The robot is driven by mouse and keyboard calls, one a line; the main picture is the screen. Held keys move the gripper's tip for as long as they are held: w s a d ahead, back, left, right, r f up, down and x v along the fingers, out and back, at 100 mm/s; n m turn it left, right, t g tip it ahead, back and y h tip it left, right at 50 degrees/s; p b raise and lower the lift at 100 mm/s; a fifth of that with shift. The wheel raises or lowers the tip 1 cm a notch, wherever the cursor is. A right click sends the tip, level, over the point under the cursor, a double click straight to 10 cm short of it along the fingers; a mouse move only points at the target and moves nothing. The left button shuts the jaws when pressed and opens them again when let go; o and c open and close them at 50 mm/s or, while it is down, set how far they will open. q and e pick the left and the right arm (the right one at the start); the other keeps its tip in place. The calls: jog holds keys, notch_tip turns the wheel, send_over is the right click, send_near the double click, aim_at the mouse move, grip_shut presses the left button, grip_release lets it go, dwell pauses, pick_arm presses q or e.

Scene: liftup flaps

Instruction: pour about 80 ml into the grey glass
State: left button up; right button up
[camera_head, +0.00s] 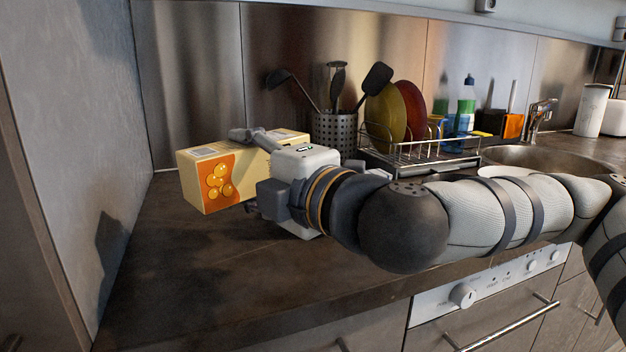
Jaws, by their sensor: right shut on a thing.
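My right gripper (246,168) is shut on a yellow carton (191,188) with orange fruit pictures. One finger lies over the carton's upper side and the other shows low beside it. The carton lies nearly on its side in the grip, its printed end toward the left; its spout cannot be made out. It appears to be held above the dark countertop (180,290). I do not see the grey glass; the carton, gripper and arm hide part of the counter behind them. I see no liquid stream. My left gripper is not in view.
Behind my right arm stand a perforated utensil holder (335,135) and a dish rack (425,158) with a yellow plate (384,118) and a red plate (411,108). Bottles and a sink (550,158) are farther right. A grey side wall (75,120) bounds the left. The front-left counter is clear.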

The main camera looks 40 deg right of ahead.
jog(key=shift+s+r+n+p, duration=0.2)
jog(key=shift+r+n+p, duration=0.2)
jog(key=shift+p, duration=0.65)
jog(key=shift+w+a+f+n+p, duration=0.15)
jog(key=shift+f+n+p, duration=0.2)
jog(key=shift+f+n, duration=0.4)
jog(key=shift+a+f+n+p, duration=0.1)
jog(key=shift+f+n+p, duration=0.3)
jog(key=shift+p, duration=0.2)
jog(key=shift+f+n+p, duration=0.15)
jog(key=shift+n+p, duration=0.25)
jog(key=shift+n, duration=0.25)
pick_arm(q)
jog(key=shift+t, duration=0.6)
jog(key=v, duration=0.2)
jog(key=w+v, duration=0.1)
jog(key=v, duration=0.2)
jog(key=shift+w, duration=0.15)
pick_arm(e)
jog(key=shift+d+f, duration=0.2)
jog(key=shift+f, duration=0.05)
jog(key=shift+r, duration=0.1)
